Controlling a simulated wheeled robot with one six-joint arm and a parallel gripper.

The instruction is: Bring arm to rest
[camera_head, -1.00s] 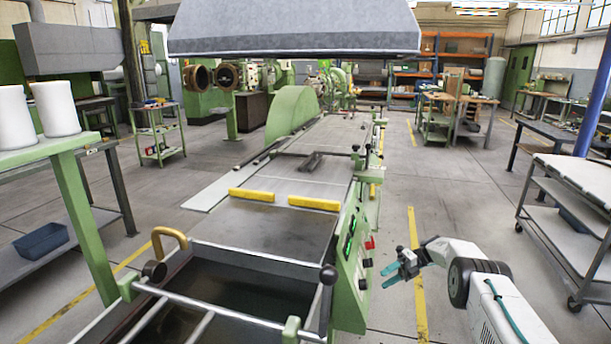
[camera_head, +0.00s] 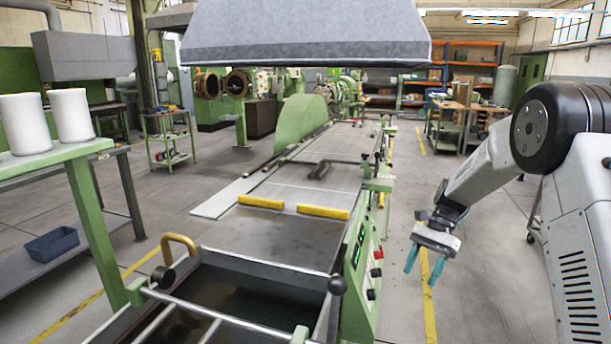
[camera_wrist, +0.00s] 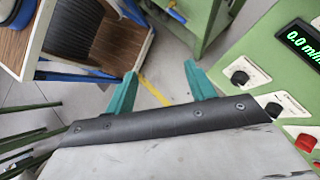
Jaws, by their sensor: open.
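My gripper (camera_head: 421,265) hangs at the right of the green extruder line in the head view, above the floor, with its teal fingers pointing down and apart. It is open and nothing is between the fingers. My arm rises from it to the upper right, with a raised, bent elbow. In the wrist view my gripper (camera_wrist: 158,85) also shows two spread teal fingers, with floor and a yellow line between them.
The green extruder (camera_head: 364,265) with knobs and a lit display is left of my gripper; its panel (camera_wrist: 275,85) also shows in the wrist view. A grey hood (camera_head: 305,35) hangs above. Yellow bars (camera_head: 322,212) lie on the machine. The aisle floor (camera_head: 400,225) is clear.

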